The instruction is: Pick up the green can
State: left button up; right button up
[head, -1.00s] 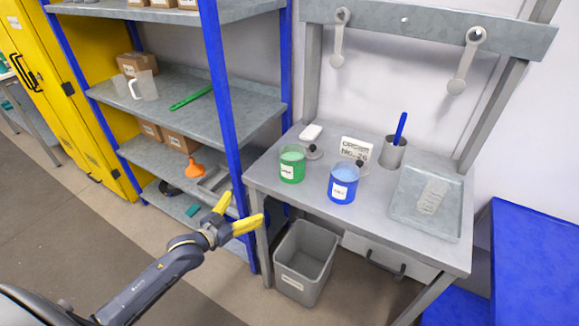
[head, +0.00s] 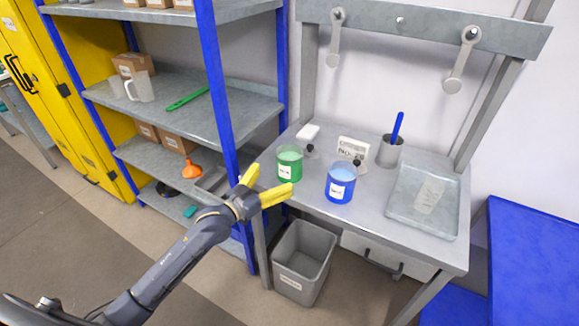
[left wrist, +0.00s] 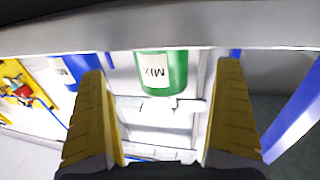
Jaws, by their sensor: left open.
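The green can (head: 290,165) stands upright on the grey workbench (head: 375,215) near its left edge, with a white label on its front. My left gripper (head: 268,183) is open, just left of and in front of the green can, its yellow fingers pointing toward it. In the left wrist view the green can (left wrist: 163,72) shows beyond and between the two open fingers (left wrist: 160,110), apart from them, and its label appears upside down. The blue can (head: 340,182) stands to the right of the green can; part of it shows in the left wrist view. My right gripper is not seen.
An order sign (head: 353,149), a metal cup with a blue handle (head: 390,152) and a metal tray (head: 422,203) are on the bench. A blue-posted shelf (head: 180,100) stands left. A grey bin (head: 303,262) is below the bench.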

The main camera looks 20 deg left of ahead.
aim_at(290, 164)
pick_arm(q)
jog(key=shift+x, duration=4.1)
jog(key=shift+a+f, duration=0.1)
jog(key=shift+c, duration=0.6)
jog(key=c, duration=1.5)
jog(key=shift+r, duration=0.35)
jog(key=shift+r, duration=9.55)
